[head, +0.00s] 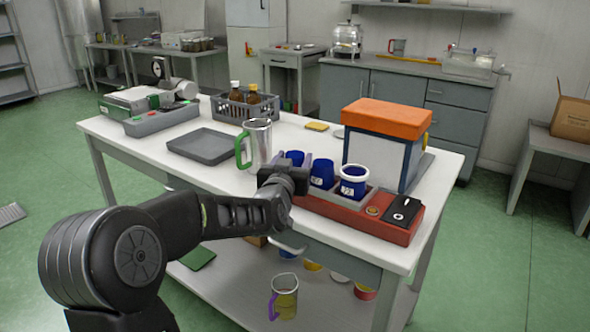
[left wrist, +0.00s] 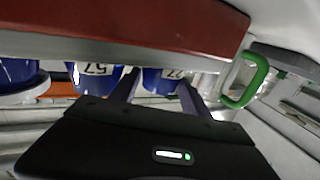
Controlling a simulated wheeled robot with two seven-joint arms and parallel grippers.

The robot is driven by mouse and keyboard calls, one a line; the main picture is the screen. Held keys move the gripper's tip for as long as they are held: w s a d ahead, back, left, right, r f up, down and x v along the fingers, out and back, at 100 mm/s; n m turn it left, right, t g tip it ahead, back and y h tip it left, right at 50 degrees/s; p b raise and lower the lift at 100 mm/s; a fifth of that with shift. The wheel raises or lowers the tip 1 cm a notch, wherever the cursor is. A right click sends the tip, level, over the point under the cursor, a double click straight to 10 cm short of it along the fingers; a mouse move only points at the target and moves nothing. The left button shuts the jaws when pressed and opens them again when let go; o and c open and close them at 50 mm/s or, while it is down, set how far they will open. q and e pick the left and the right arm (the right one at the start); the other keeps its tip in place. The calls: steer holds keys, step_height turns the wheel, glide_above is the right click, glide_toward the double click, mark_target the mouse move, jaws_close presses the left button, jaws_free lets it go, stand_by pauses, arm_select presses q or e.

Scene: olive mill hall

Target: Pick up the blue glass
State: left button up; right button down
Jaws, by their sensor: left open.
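Three blue glasses stand in a row in a red and grey holder (head: 345,214): a left one (head: 295,158), a middle one (head: 321,172) and a right one (head: 353,186) with a white rim. My left gripper (head: 284,176) is open at the left end of the row. In the left wrist view its fingers (left wrist: 160,92) point toward a blue glass (left wrist: 160,77) with a number label. A second labelled glass (left wrist: 96,78) stands beside it. I cannot tell whether the fingers touch the glass. My right gripper is not in view.
A metal jug with a green handle (head: 258,142) stands just left of the gripper; its handle shows in the left wrist view (left wrist: 245,82). An orange-topped box (head: 388,118) stands behind the glasses. A grey tray (head: 203,146) lies further left on the white table (head: 126,136).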

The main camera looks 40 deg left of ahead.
arm_select(q)
steer(key=c, duration=1.2)
steer(key=shift+o, duration=0.2)
steer(key=shift+r, duration=0.15)
step_height(320, 180, up, 10)
steer(key=p, duration=0.2)
stand_by(0.4)
stand_by(0.7)
